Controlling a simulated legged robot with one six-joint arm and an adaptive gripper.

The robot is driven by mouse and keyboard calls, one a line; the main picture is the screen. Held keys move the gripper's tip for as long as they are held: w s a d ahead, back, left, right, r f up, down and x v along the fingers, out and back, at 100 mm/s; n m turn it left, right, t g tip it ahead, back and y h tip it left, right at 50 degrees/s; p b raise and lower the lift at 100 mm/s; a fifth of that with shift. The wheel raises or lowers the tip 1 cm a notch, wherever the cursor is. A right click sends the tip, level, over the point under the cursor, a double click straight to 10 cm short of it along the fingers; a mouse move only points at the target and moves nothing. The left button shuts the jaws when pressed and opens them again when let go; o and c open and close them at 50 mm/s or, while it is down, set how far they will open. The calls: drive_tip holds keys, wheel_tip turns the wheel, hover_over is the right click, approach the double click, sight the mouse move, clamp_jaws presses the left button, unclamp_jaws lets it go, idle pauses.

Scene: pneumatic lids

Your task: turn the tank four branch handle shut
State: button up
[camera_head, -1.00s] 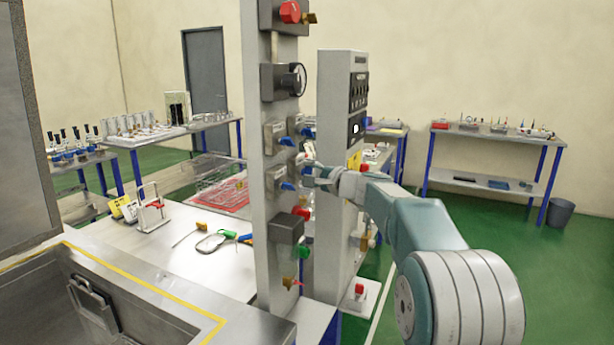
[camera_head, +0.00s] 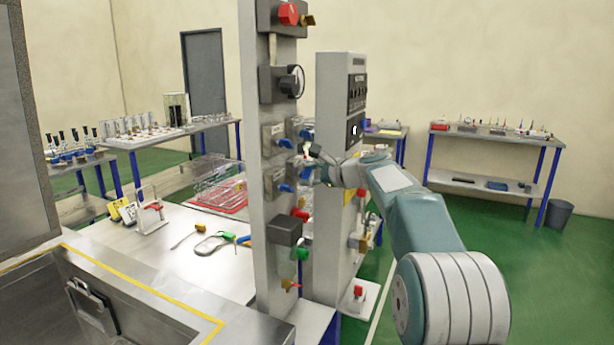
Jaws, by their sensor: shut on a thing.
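Several small valves with blue handles sit in two columns on the upright grey panel (camera_head: 258,215). The upper left blue handle (camera_head: 285,143), the upper right one (camera_head: 306,134) and the lower left one (camera_head: 286,188) stand clear of my gripper. The lower right blue handle (camera_head: 306,174) is at my fingertips and partly hidden by them. My gripper (camera_head: 313,164) reaches in from the right and is shut on this handle. No label reading tank four is legible. The handle's exact angle is too small to tell.
Above the blue handles are a round dial (camera_head: 291,82) and a red knob (camera_head: 289,13). Below are a red knob (camera_head: 300,214) and a green one (camera_head: 301,253). A grey cabinet (camera_head: 338,110) stands close behind. Green floor (camera_head: 520,270) is open to the right.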

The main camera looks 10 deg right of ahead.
drive_tip(key=shift+w+d+f, duration=0.1)
drive_tip(key=shift+d+f, duration=0.1)
drive_tip(key=shift+f, duration=0.15)
drive_tip(key=o, duration=1.1)
drive_tip(key=shift+d, duration=0.1)
drive_tip(key=shift+o, duration=0.2)
drive_tip(key=shift+r, duration=0.15)
drive_tip(key=shift+r, duration=0.15)
drive_tip(key=v, duration=1.1)
drive_tip(key=shift+s+d, duration=0.2)
drive_tip(key=shift+s, duration=0.2)
